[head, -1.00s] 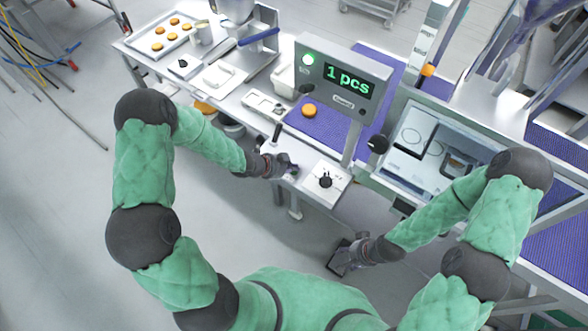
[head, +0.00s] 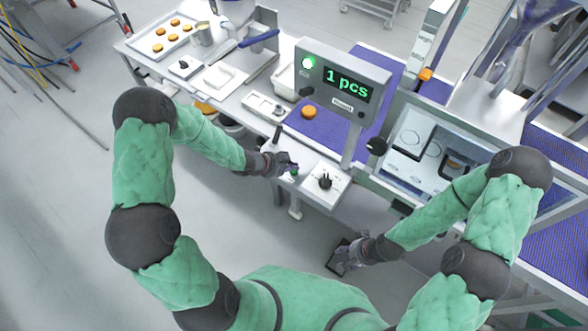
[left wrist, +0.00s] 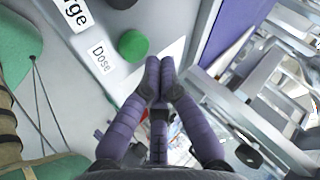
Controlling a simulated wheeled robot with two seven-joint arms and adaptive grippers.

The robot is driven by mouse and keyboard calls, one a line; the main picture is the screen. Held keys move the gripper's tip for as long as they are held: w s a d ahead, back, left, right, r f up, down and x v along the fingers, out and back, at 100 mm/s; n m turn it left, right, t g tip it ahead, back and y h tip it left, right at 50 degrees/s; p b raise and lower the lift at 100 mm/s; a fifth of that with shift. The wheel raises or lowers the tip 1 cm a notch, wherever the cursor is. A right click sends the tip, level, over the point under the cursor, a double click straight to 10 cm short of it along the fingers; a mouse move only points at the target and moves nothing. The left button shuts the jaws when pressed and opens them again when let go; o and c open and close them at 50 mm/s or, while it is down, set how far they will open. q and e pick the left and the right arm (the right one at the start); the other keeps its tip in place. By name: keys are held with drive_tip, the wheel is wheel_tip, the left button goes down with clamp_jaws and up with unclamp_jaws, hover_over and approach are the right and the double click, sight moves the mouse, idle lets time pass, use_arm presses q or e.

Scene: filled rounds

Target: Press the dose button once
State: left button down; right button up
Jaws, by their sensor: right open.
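The green dose button (left wrist: 132,45) sits on a light grey panel beside the "Dose" label (left wrist: 101,57) in the left wrist view. It also shows small in the head view (head: 294,172). My left gripper (left wrist: 160,65) has its purple fingers together and nothing between them. Its tips are just beside the button in the wrist view; I cannot tell their height above the panel. In the head view my left gripper (head: 287,166) is at the panel's left edge. My right gripper (head: 338,260) is open and low, in front of the table.
A display (head: 343,84) reads "1 pcs" with a green lamp lit. A black knob (head: 325,181) is right of the button, and a dark lever (head: 277,136) stands behind it. An orange round (head: 308,112) lies on the purple belt (head: 325,130). A tray (head: 150,52) holds several rounds.

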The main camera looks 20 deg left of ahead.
sight(292, 172)
use_arm(q)
drive_tip(key=shift+r+p, duration=2.15)
drive_tip(key=shift+r, duration=0.4)
drive_tip(key=shift+s+f, duration=0.1)
drive_tip(key=shift+f, duration=0.1)
drive_tip(key=s+d+f+n+g+y, duration=0.1)
drive_tip(key=s+f+n+g, duration=0.1)
drive_tip(key=s+f+n, duration=0.4)
drive_tip(key=s+d+f+n+g+y, duration=0.1)
drive_tip(key=s+d+f+n+g, duration=0.15)
drive_tip(key=s+n, duration=0.65)
drive_tip(key=s+f+n+g, duration=0.2)
drive_tip(key=s+f+n, duration=0.35)
drive_tip(key=s, duration=0.25)
wheel_tip(292, 172, down, 13)
drive_tip(key=w+d+b, duration=0.1)
drive_tip(key=b, duration=1.5)
drive_tip(key=shift+w+d+f, duration=0.15)
drive_tip(key=shift+d+f, duration=0.05)
drive_tip(key=shift+d, duration=0.2)
